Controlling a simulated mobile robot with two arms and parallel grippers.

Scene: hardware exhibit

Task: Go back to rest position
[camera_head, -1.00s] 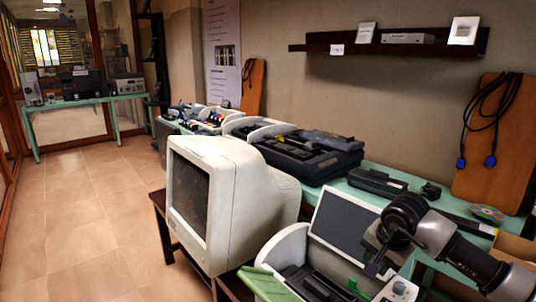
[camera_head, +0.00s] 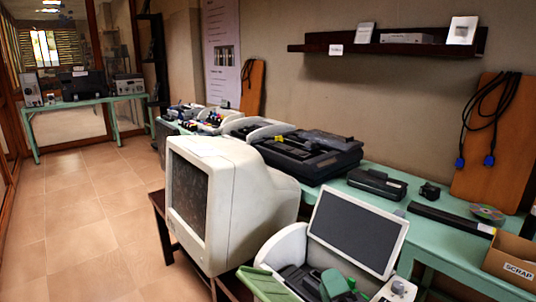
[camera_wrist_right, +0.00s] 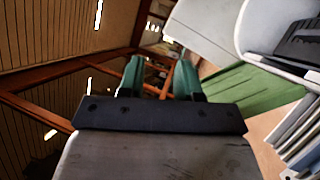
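My right gripper (camera_head: 345,284) shows at the bottom of the head view as green finger parts, low in front of the white-framed screen (camera_head: 356,230). In the right wrist view its two green fingers (camera_wrist_right: 158,80) stand apart with nothing between them. Most of my right arm is out of the head view. My left gripper is not in view.
A big CRT monitor (camera_head: 222,195) stands left of the screen. A white-sided holder (camera_head: 285,246) with dark contents is beside it. The green table (camera_head: 440,235) carries a black device (camera_head: 308,155) and a SCRAP box (camera_head: 512,262). The floor (camera_head: 90,215) at left is clear.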

